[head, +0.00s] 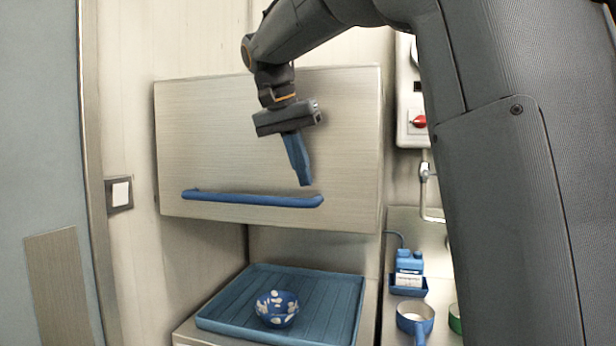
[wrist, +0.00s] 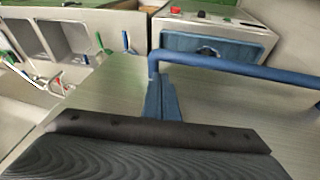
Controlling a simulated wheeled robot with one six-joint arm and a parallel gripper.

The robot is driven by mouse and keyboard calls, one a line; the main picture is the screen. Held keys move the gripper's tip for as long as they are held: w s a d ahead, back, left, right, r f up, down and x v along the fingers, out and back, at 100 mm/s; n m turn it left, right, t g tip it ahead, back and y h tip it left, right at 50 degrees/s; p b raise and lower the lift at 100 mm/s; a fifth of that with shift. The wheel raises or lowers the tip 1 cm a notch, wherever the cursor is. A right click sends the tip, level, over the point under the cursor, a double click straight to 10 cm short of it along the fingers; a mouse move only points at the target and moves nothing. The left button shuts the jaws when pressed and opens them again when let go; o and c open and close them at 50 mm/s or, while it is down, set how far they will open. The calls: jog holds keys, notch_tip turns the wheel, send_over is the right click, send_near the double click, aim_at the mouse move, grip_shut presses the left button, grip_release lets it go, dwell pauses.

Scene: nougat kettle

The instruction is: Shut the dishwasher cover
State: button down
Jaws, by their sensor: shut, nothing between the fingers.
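The dishwasher cover (head: 270,130) is a brushed metal hood with a blue bar handle (head: 252,199) along its lower front. It is raised, with an open gap between its lower edge and the blue rack (head: 345,290). My gripper (head: 305,184) is shut and empty, pointing down in front of the cover, just above the right end of the handle. In the wrist view the shut fingers (wrist: 160,98) lie by one end of the handle (wrist: 240,68), over the cover's metal face (wrist: 225,105). I cannot tell whether they touch the handle.
A blue bowl with white spots (head: 277,309) sits in the rack under the cover. A wall box with a red knob (head: 419,121) is beside the cover.

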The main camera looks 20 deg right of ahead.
jog(key=shift+s+d+f, duration=0.2)
jog(key=shift+f, duration=0.25)
jog(key=shift+s+d+f, duration=0.15)
jog(key=shift+d+f, duration=0.05)
jog(key=shift+f, duration=0.25)
notch_tip(320, 180, down, 37)
jog(key=b, duration=1.6)
jog(key=shift+b, duration=0.4)
jog(key=shift+s, duration=0.1)
jog(key=shift+r, duration=0.1)
